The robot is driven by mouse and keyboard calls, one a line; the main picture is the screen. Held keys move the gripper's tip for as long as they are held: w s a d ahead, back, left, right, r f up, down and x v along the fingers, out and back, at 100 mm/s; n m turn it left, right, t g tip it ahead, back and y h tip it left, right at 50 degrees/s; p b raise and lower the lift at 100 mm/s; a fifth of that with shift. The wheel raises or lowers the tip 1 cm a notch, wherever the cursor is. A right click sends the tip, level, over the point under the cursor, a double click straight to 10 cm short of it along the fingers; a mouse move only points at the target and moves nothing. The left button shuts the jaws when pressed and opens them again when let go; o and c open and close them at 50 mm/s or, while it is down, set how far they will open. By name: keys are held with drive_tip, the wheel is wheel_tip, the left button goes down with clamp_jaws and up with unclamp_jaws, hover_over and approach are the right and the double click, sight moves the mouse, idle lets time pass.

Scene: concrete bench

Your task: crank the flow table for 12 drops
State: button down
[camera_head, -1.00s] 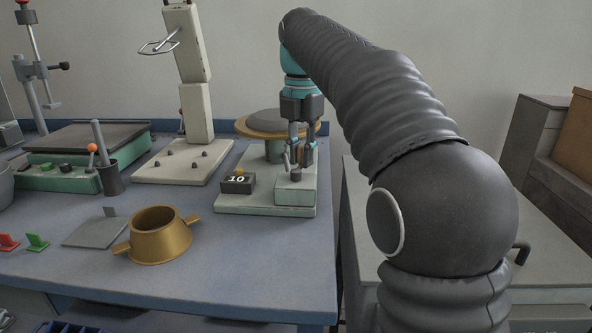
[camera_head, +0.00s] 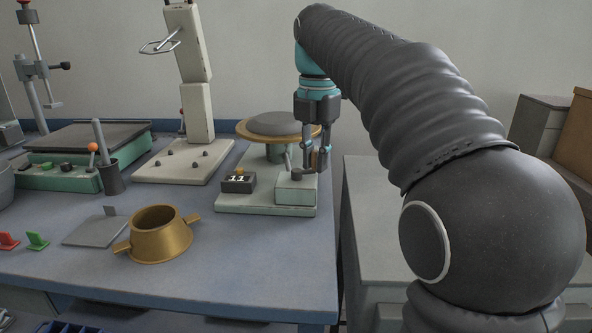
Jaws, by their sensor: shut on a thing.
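The flow table stands at the bench's right end, with a round brass-rimmed top (camera_head: 264,126) and a pale green base (camera_head: 241,206). A grey patty (camera_head: 275,122) covers the middle of the top. The counter (camera_head: 238,183) on the base reads 11. My gripper (camera_head: 316,168) points down at the right side of the grey crank housing (camera_head: 296,190), shut on the crank handle. The handle is mostly hidden by the fingers; part of the crank arm (camera_head: 289,160) seems to show left of them.
A brass cone mould (camera_head: 160,246) with two side handles stands in front on the bench (camera_head: 235,262). A grey plate (camera_head: 93,232), red and green pieces and a dark cup with a pestle (camera_head: 111,180) are left. A tall pale stand (camera_head: 196,110) rises behind.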

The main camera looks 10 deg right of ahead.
drive_tip(key=shift+s+f, duration=0.1)
drive_tip(key=shift+s, duration=0.6)
drive_tip(key=shift+s+a, duration=0.55)
drive_tip(key=shift+s, duration=0.2)
drive_tip(key=shift+s+a+f, duration=0.1)
drive_tip(key=shift+s+a, duration=0.15)
drive_tip(key=shift+a, duration=0.2)
drive_tip(key=shift+s+a+f, duration=0.1)
drive_tip(key=shift+s+a, duration=0.1)
drive_tip(key=shift+a, duration=1)
drive_tip(key=c, duration=1)
unclamp_jaws()
drive_tip(key=shift+d+r, duration=0.1)
drive_tip(key=shift+c, duration=0.2)
drive_tip(key=shift+r, duration=0.1)
drive_tip(key=shift+r, duration=0.1)
wheel_tip(320, 180, up, 7)
drive_tip(key=shift+r, duration=0.1)
